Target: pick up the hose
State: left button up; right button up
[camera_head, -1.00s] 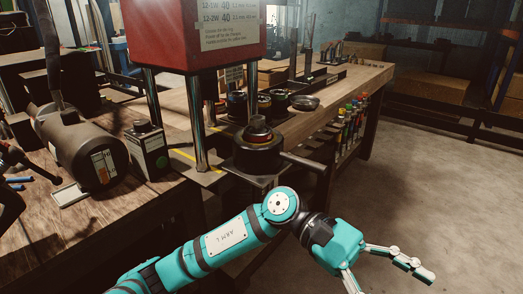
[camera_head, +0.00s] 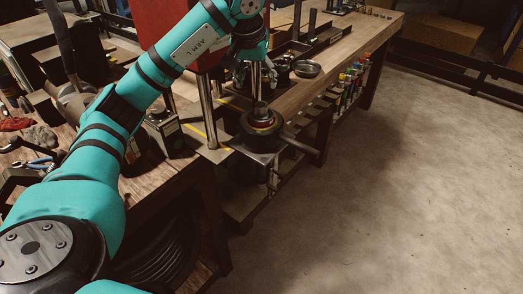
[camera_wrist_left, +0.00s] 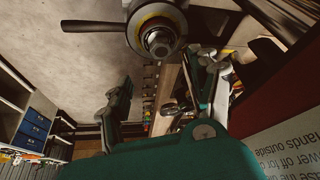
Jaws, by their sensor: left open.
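Dark coiled loops that look like hose (camera_head: 165,255) lie under the bench at the lower left of the head view, partly hidden by my left arm. My left gripper (camera_head: 255,77) is in front of the red machine, above and behind the black round crimper head (camera_head: 262,130). Its fingers are spread and empty. In the left wrist view the open fingers (camera_wrist_left: 165,80) stand apart, with the crimper head (camera_wrist_left: 157,35) beyond them at the top. No separate hose piece can be made out between the fingers. My right gripper is not in view.
The red machine (camera_head: 165,20) stands on metal posts, close to my left arm. A long wooden bench (camera_head: 345,50) with a round dish (camera_head: 306,69) runs behind. Pliers (camera_head: 40,165) lie on the left bench. The floor (camera_head: 400,200) at right is clear.

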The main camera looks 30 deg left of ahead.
pick_arm(q)
jog(key=p, duration=0.1)
send_over(261, 105)
jog(key=s, duration=0.2)
jog(key=f, duration=0.5)
jog(key=shift+d+f, duration=0.35)
jog(key=shift+d, duration=0.05)
jog(key=p+x, duration=0.2)
jog(key=x, duration=0.3)
jog(key=shift+a, duration=0.1)
jog(key=shift+f, duration=0.15)
grip_shut()
